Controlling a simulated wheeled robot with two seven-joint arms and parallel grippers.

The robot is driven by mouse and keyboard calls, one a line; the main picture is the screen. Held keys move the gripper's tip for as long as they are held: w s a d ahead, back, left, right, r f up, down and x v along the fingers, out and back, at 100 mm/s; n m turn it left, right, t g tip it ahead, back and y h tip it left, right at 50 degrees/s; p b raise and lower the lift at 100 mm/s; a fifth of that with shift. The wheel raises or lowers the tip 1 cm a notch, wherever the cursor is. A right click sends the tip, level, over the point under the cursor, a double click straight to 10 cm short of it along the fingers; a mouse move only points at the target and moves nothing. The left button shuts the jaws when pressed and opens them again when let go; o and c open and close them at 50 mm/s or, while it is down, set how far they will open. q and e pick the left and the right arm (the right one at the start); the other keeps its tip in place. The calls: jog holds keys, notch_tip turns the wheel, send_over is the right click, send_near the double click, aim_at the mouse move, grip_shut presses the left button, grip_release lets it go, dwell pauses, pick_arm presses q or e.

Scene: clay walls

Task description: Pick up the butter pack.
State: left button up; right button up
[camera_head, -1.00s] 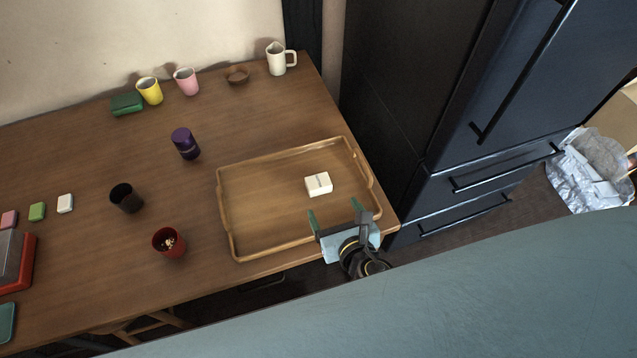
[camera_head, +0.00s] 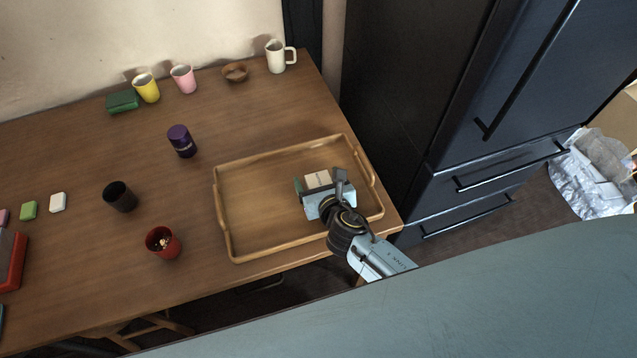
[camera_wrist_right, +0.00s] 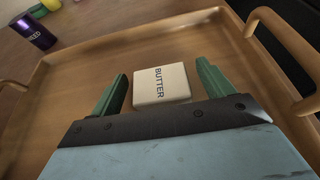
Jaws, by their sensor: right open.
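The butter pack (camera_head: 318,178) is a small cream block lying on the wooden tray (camera_head: 257,215). In the right wrist view the butter pack (camera_wrist_right: 162,84) shows the word BUTTER on top. My right gripper (camera_head: 318,184) is open over the tray, at the pack's near side. In the wrist view its two green fingers (camera_wrist_right: 160,84) stand apart, one to each side of the pack, with a gap on both sides. In the head view the gripper hides the near part of the pack. My left gripper is not in view.
The tray's raised rim and handles surround the pack. A purple canister (camera_head: 182,141), a dark cup (camera_head: 121,197) and a red cup (camera_head: 163,243) stand left of the tray. Mugs and a wooden bowl (camera_head: 235,72) line the back. A dark cabinet (camera_head: 410,100) stands to the right.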

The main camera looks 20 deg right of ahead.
jog(key=shift+r, duration=0.1)
jog(key=c, duration=1.1)
